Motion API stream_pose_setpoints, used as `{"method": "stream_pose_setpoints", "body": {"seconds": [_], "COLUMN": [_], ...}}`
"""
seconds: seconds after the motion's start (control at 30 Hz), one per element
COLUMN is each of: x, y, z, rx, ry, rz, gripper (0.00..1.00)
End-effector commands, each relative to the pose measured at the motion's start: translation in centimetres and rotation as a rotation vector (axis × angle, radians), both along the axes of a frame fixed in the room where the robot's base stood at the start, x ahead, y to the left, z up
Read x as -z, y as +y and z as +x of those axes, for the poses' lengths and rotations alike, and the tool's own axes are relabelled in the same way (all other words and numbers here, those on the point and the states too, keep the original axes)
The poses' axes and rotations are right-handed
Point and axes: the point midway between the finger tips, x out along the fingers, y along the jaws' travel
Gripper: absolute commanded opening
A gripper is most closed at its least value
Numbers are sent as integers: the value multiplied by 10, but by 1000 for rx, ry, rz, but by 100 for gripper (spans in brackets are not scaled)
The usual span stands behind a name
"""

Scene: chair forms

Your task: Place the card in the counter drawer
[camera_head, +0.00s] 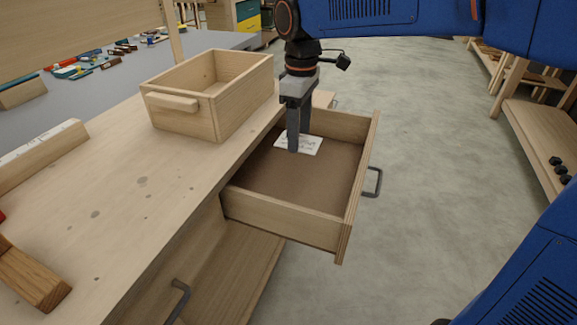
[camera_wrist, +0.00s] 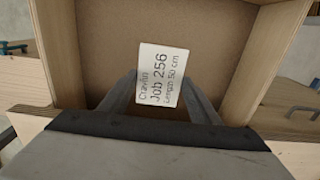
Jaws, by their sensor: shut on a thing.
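The card (camera_head: 309,146) is white with dark print, and in the wrist view the card (camera_wrist: 162,72) reads "Job 256" and "Length 50 cm". My gripper (camera_head: 295,146) points down inside the open counter drawer (camera_head: 305,185). It is shut on the card, whose lower edge lies between the fingers in the wrist view (camera_wrist: 160,104). The drawer is pulled out from the counter, with a brown bottom and a dark handle. The card is over the drawer's bottom towards the far end. I cannot tell whether it touches the bottom.
An open wooden box (camera_head: 208,100) stands on the counter (camera_head: 130,190) left of the drawer. Wooden pieces (camera_head: 30,275) lie at the counter's near left. Free floor (camera_head: 430,170) lies to the right, with a shelf (camera_head: 540,130) beyond.

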Motion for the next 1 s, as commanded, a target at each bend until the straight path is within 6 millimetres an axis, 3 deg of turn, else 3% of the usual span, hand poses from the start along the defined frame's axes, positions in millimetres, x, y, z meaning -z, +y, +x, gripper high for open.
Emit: {"method": "stream_pose_setpoints", "body": {"seconds": [0.3, 0.57, 0.8, 1.0], "x": [51, 68, 95, 96], "y": [0, 0, 0, 0], "z": [0, 0, 0, 0], "rx": [0, 0, 0, 0], "ry": [2, 1, 1, 0], "rz": [-2, -1, -1, 0], "gripper": [36, 36, 36, 36]}}
